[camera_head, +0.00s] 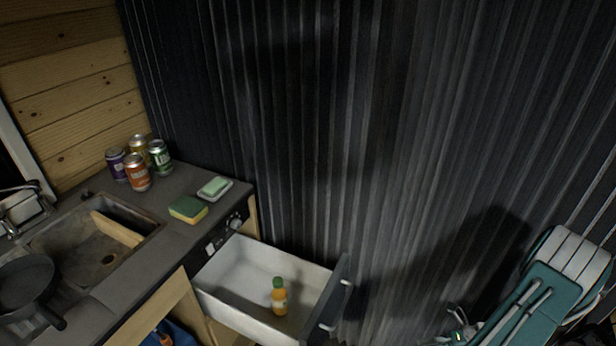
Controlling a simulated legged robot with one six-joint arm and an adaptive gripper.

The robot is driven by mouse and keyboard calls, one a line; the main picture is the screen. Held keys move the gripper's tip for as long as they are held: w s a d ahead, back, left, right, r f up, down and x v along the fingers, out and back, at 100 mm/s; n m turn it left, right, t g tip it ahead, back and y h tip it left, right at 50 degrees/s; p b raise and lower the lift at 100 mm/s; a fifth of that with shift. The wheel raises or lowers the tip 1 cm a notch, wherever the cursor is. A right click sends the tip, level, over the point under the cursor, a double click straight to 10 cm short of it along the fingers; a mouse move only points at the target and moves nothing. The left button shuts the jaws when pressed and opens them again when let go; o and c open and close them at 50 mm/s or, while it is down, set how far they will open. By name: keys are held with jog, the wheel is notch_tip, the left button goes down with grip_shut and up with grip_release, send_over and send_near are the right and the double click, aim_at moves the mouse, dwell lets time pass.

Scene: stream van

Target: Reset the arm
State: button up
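My gripper and arm are not seen in this view. A drawer (221,304) under the counter is pulled open. A small orange bottle with a green cap (279,297) stands inside it, with nothing holding it.
The counter (185,186) holds several cans (137,172), a green and yellow sponge (188,209) and a soap dish (215,189). A sink (95,250) and a dark pan (27,284) are at left. A dark corrugated wall (360,130) stands behind. A teal folded item (540,305) is at lower right.

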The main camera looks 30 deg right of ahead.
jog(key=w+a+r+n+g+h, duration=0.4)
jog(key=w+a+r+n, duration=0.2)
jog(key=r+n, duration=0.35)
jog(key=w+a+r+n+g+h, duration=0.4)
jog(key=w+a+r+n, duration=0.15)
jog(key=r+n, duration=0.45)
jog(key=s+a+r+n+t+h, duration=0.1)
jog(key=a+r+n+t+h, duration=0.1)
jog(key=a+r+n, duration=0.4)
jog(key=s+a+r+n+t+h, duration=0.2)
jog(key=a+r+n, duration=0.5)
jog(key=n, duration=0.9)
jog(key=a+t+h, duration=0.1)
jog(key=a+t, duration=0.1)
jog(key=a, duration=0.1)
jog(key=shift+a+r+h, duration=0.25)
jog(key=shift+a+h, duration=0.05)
